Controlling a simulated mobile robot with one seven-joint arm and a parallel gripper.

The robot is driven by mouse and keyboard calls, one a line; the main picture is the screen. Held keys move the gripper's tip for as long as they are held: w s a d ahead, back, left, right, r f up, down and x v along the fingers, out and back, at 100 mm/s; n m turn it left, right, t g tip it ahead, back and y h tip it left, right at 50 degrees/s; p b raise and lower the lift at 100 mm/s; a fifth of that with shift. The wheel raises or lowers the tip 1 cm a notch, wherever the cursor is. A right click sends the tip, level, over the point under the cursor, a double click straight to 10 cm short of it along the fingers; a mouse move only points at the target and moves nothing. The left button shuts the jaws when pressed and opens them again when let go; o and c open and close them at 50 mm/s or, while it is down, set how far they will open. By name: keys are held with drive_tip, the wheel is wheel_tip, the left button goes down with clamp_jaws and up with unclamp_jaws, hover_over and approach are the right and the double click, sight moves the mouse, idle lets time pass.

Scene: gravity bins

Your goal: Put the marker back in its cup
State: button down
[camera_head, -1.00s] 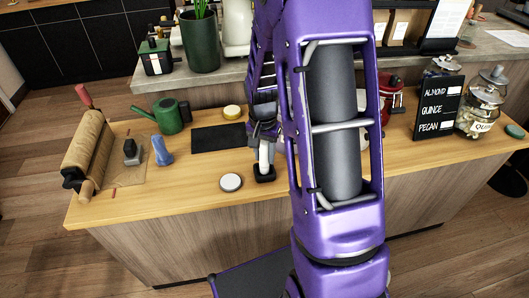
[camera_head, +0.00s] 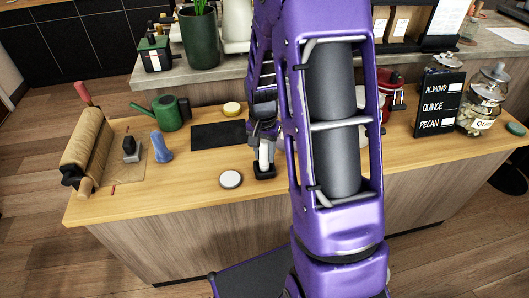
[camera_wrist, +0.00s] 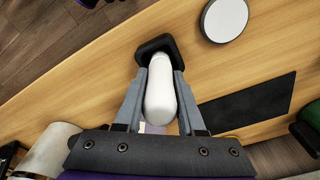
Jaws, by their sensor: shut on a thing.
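The white marker (camera_wrist: 160,95) is held between my gripper's two fingers (camera_wrist: 160,100) in the wrist view. The small black square cup (camera_wrist: 150,44) stands on the wooden counter just past the fingertips, and the marker's far end meets its opening. How deep the end sits is hidden. In the head view the marker (camera_head: 264,153) is roughly upright, directly above or in the cup (camera_head: 265,173). My gripper (camera_head: 264,138) is above the cup there, partly hidden by my purple arm.
A round white-topped disc (camera_head: 231,180) lies left of the cup. A dark mat (camera_head: 217,136), a yellow-lidded round item (camera_head: 232,109), a green watering can (camera_head: 170,113) and a paper roll (camera_head: 88,145) are farther away. The counter's front edge is close to the cup.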

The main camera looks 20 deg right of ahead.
drive_tip(key=shift+f, duration=0.1)
drive_tip(key=shift+c, duration=2.2)
unclamp_jaws()
wheel_tip(320, 180, up, 18)
drive_tip(key=s+p, duration=0.1)
drive_tip(key=p, duration=0.1)
drive_tip(key=shift+a+f, duration=0.25)
drive_tip(key=shift+a, duration=0.2)
